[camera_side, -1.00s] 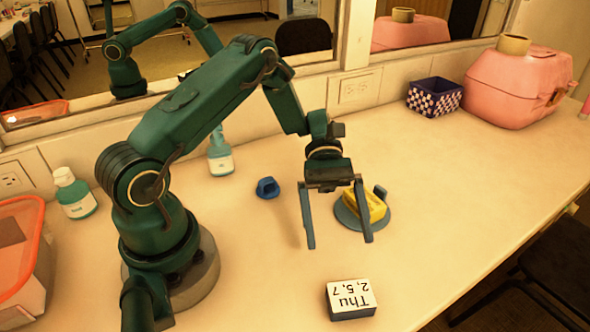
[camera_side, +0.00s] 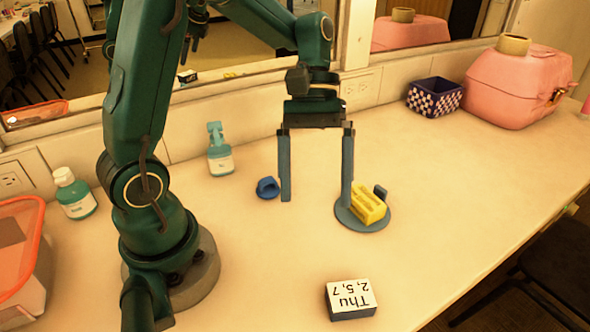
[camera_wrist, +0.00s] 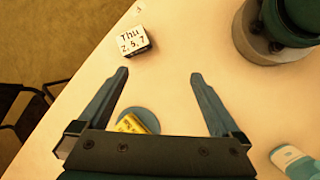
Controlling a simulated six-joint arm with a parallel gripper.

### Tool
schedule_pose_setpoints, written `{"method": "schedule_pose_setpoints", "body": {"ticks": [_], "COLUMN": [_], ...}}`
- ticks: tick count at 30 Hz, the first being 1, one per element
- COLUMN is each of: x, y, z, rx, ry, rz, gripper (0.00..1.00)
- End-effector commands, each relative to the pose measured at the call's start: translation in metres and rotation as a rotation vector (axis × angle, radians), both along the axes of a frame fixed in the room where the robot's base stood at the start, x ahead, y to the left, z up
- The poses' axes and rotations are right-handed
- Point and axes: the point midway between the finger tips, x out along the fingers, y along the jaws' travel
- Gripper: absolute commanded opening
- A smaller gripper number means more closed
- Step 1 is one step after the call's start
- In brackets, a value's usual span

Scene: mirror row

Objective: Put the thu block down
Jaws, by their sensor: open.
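The thu block (camera_side: 350,299), a dark block with a white top marked "Thu 2, 5, 7", lies on the counter near its front edge in the side view. It also shows at the top of the wrist view (camera_wrist: 133,41). My gripper (camera_side: 317,197) is open and empty, fingers pointing down, above the counter and well behind the block. In the wrist view my gripper (camera_wrist: 157,75) has its two fingers wide apart, with the block beyond the tips. Nothing touches the block.
A yellow block (camera_side: 369,205) sits on a blue-grey round dish (camera_side: 365,223) close to my right finger. A small blue object (camera_side: 268,187) is by my left finger. Bottles (camera_side: 220,160), a patterned basket (camera_side: 434,97) and a pink case (camera_side: 515,88) stand farther back. The front counter is mostly clear.

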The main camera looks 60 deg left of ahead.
Motion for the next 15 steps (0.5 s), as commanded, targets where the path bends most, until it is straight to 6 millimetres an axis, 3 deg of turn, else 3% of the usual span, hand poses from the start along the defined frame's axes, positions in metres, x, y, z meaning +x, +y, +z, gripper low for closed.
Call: {"method": "schedule_pose_setpoints", "body": {"ticks": [6,15], "x": [-0.027,-0.054], "y": [0.004,0.015], "z": [0.022,0.038], "rx": [0.179,0.403], "ry": [-0.282,-0.656], "rz": [-0.184,-0.422], "gripper": [1.00,1.00]}}
